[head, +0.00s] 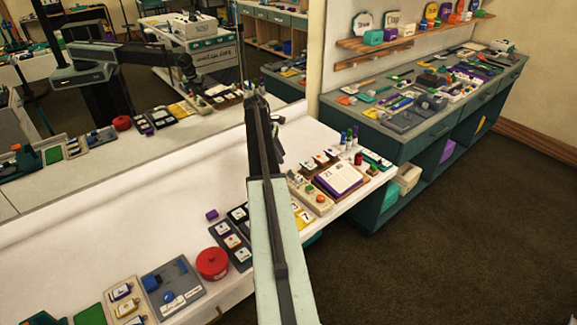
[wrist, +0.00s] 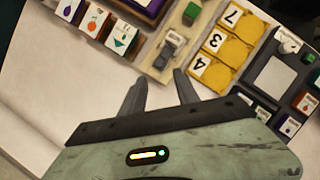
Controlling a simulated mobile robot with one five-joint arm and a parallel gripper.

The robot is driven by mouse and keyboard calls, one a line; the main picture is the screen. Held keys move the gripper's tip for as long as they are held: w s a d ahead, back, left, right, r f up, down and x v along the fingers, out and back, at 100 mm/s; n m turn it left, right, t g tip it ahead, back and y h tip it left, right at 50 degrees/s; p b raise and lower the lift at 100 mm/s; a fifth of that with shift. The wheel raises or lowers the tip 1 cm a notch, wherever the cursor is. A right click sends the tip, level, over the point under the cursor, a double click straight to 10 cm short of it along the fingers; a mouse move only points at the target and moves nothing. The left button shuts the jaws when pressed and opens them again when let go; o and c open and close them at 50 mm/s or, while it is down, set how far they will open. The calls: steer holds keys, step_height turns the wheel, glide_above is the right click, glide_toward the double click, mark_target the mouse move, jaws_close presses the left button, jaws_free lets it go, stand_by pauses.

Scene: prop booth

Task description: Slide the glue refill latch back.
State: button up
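In the wrist view, a beige board (wrist: 157,62) carries a small grey latch-like part (wrist: 172,43) and a green block (wrist: 192,13). I take the grey part to be the glue refill latch, but no label is readable. My gripper (wrist: 160,77) has two dark fingers spread apart, with nothing between them. The grey part appears just beyond the fingertips, nearer the right finger; the height gap is unclear. In the head view, the beige board (head: 309,199) lies on the white table right of my arm. My fingertips are not clear there.
Yellow number pieces (wrist: 227,49) lie right of the board, and white picture blocks (wrist: 92,20) lie to its left. A red round pot (head: 212,264) sits nearer.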

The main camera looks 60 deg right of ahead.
mark_target(292, 174)
steer(key=b+x, duration=0.7)
steer(key=x, duration=0.1)
steer(key=shift+s+d+b, duration=0.1)
steer(key=shift+d+b, duration=0.05)
steer(key=shift+b, duration=0.15)
steer(key=shift+r, duration=0.1)
steer(key=shift+c, duration=0.4)
